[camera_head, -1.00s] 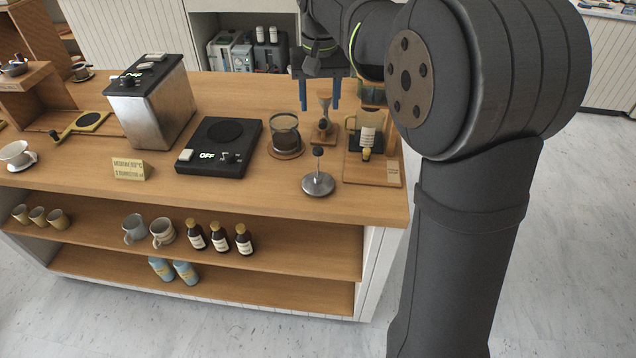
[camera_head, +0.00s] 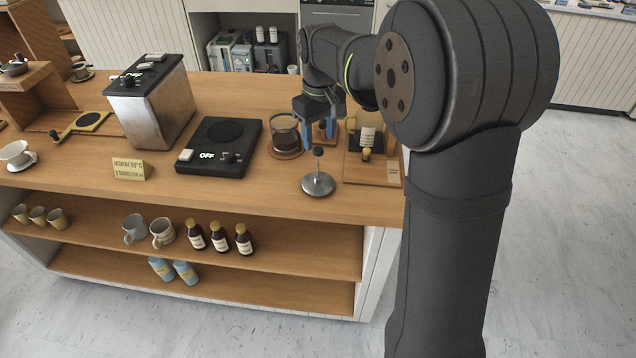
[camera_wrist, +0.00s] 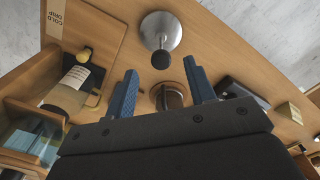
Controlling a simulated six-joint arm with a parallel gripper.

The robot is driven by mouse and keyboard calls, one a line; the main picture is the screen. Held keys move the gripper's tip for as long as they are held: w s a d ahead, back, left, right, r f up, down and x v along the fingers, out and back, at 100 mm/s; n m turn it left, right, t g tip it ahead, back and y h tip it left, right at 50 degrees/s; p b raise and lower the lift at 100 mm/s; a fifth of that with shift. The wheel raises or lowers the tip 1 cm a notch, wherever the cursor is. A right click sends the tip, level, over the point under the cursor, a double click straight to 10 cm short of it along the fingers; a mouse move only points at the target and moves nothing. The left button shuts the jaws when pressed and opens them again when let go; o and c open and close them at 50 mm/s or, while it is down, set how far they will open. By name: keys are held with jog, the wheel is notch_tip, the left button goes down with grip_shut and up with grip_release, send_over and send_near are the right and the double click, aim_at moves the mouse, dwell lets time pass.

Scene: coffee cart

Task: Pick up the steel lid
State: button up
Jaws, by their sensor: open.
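The steel lid (camera_head: 318,184) is a round, shiny disc with a black knob on a thin stem. It lies flat on the wooden counter near its front edge. In the wrist view the lid (camera_wrist: 168,32) shows at the top middle, with its dark knob pointing toward the gripper. My gripper (camera_head: 319,142) is open, with two blue fingers pointing down. It is above and a little behind the lid and not touching it. In the wrist view the open gripper (camera_wrist: 160,92) has nothing between its fingertips, and the knob is just beyond them.
A glass carafe (camera_head: 286,132) on a round wooden base stands left of the gripper. A black hotplate (camera_head: 219,147) marked OFF is further left. The counter around the lid is bare.

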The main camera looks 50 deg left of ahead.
aim_at(318, 149)
jog(key=f, duration=0.7)
jog(key=shift+a+f, duration=0.1)
jog(key=shift+a, duration=0.15)
jog(key=shift+c, duration=0.4)
grip_shut()
